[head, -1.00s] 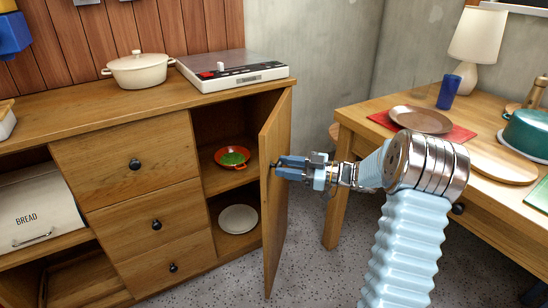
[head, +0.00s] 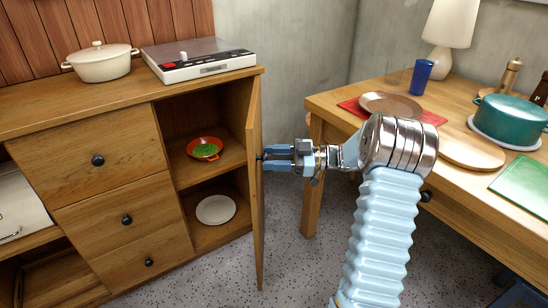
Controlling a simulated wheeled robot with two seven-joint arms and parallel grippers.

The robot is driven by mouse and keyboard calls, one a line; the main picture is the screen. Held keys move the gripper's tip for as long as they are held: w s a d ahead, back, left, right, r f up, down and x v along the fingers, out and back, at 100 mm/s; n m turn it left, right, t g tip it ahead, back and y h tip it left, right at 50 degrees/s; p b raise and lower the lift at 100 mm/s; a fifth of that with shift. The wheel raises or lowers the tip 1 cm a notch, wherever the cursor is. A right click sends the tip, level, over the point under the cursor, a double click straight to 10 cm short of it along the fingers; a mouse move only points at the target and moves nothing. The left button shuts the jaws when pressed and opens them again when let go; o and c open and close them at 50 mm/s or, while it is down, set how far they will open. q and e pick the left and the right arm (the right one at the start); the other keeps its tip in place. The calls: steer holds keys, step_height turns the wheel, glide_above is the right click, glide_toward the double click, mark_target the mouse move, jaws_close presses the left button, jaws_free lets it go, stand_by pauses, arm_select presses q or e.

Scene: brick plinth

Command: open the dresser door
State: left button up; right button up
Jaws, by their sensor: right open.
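The dresser (head: 120,185) is wooden, with drawers on the left and a compartment on the right. Its door (head: 255,200) stands swung wide out from the compartment and shows nearly edge-on. An orange dish with something green in it (head: 204,148) sits on the compartment's shelf, and a white plate (head: 215,209) lies below. My right gripper (head: 268,158) is at the outer face of the door, near its knob; its fingers point left. The knob is mostly hidden by the fingers. My left gripper is out of view.
A white pot (head: 101,62) and a record player (head: 199,60) stand on the dresser top. The table (head: 325,110) at the right holds a blue cup (head: 421,77), plates and a teal pot (head: 510,114). Speckled floor (head: 285,265) lies open between them.

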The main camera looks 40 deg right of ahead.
steer(key=shift+o, duration=1.1)
glide_toward(253, 140)
steer(key=x, duration=0.5)
steer(key=shift+w+a+f, duration=0.1)
steer(key=s+a+r, duration=0.4)
steer(key=s+a, duration=0.2)
steer(key=s, duration=0.1)
steer(key=shift+s+r+b, duration=0.25)
steer(key=shift+r+b, duration=0.1)
